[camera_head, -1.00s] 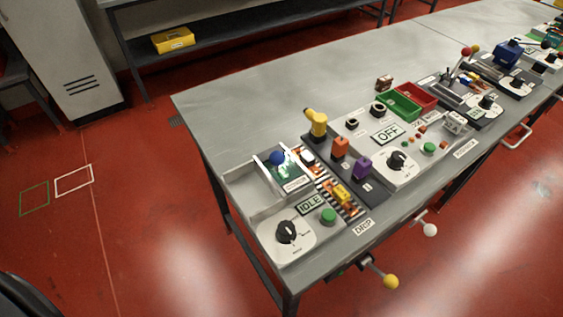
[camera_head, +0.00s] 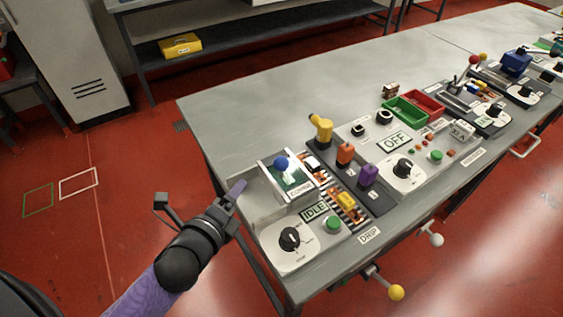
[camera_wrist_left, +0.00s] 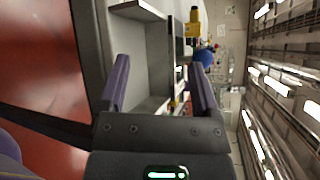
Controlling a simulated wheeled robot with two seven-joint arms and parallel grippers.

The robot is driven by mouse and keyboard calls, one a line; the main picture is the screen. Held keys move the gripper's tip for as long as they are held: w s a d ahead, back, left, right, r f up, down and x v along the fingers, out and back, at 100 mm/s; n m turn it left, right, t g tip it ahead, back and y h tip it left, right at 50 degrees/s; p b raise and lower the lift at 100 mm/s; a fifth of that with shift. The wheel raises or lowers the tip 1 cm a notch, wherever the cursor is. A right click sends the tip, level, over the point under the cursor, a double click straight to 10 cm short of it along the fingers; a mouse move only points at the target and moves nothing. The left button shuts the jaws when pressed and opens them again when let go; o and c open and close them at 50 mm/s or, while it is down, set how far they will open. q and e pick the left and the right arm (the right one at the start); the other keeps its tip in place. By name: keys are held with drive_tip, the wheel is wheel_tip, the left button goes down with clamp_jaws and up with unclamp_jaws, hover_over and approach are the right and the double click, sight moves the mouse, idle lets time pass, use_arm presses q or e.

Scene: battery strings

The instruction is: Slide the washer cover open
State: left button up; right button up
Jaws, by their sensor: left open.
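The washer cover (camera_head: 298,187) is a pale-framed, dark green panel with a blue ball knob (camera_head: 281,163), at the near left end of the table. It lies over the right part of the grey washer tray; the tray's left part is uncovered. My left gripper (camera_head: 238,190) is open and empty just left of the tray, apart from the knob. In the left wrist view, the two purple fingers (camera_wrist_left: 160,66) are spread, and the blue knob (camera_wrist_left: 206,57) shows beyond the right finger, which partly hides the cover. My right gripper is not in view.
A white dial panel (camera_head: 289,240) with an IDLE sign and green button (camera_head: 333,223) sits in front of the tray. Right of the cover stand yellow (camera_head: 322,130), orange (camera_head: 346,154) and purple (camera_head: 368,175) parts. The table's back left is clear.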

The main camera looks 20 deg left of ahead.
sight(275, 167)
use_arm(q)
drive_tip(key=m+h, duration=0.1)
drive_tip(key=m, duration=0.2)
drive_tip(key=w+r+m+t+h, duration=0.1)
drive_tip(key=m+h, duration=0.1)
drive_tip(key=m, duration=0.2)
drive_tip(key=d+r+m+h, duration=0.1)
drive_tip(key=m, duration=0.3)
drive_tip(key=shift+w+t+h, duration=0.15)
drive_tip(key=shift+t+h, duration=0.15)
drive_tip(key=shift+h, duration=0.1)
drive_tip(key=m+h, duration=0.2)
drive_tip(key=m, duration=0.1)
drive_tip(key=d+m, duration=0.1)
drive_tip(key=m, duration=0.1)
drive_tip(key=shift+r+h, duration=0.3)
drive_tip(key=shift+h, duration=0.1)
drive_tip(key=x, duration=0.9)
drive_tip(key=shift+w+d+f, duration=0.15)
drive_tip(key=shift+w+d, duration=0.05)
drive_tip(key=shift+d, duration=0.15)
drive_tip(key=shift+c, duration=0.2)
clamp_jaws()
drive_tip(key=shift+s, duration=0.1)
